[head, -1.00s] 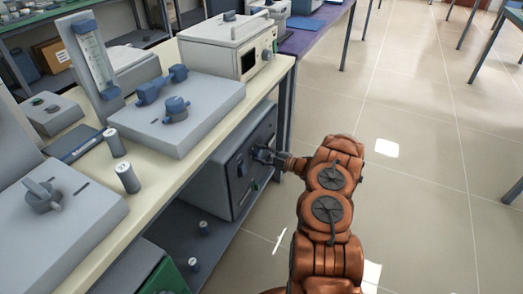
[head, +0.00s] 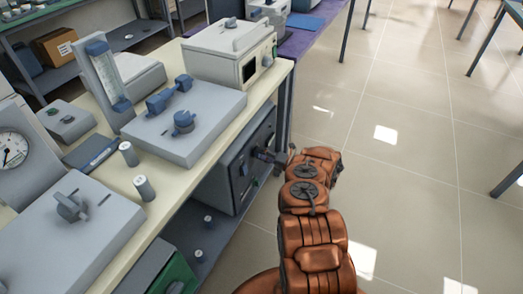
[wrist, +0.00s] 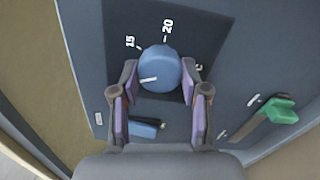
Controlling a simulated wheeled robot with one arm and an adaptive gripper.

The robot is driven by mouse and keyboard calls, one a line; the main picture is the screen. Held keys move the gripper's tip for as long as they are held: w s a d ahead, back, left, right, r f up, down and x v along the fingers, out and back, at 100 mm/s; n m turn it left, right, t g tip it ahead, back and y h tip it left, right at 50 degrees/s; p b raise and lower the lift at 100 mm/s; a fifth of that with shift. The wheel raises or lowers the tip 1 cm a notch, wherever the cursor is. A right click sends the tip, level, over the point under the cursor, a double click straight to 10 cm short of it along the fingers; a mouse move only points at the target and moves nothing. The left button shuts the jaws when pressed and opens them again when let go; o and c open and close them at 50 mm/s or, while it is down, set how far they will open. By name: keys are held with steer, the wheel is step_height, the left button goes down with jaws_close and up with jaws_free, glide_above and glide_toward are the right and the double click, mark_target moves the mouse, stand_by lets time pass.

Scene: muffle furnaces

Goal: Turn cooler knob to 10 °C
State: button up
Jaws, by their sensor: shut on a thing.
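The cooler (head: 219,186) is a grey box with a dark front panel, on the shelf under the bench. Its round blue knob (wrist: 160,62) shows in the wrist view, with a white pointer line facing left and slightly down. The printed marks 15 and 20 show above left and above the knob; other marks are hidden by my fingers. My gripper (wrist: 160,76) is shut on the knob, one finger on its left and one on its right. In the head view my gripper (head: 268,156) is at the cooler's front and hides the knob.
A green lever (wrist: 278,108) and a blue switch (wrist: 144,129) are on the same panel, near my fingers. The bench top (head: 172,210) overhangs the cooler and carries several instruments. The floor (head: 410,190) to the right is clear.

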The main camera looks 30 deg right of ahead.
steer(key=shift+n+p, duration=0.6)
steer(key=shift+p, duration=0.1)
steer(key=o, duration=1.1)
steer(key=shift+o, duration=0.2)
steer(key=v, duration=1.2)
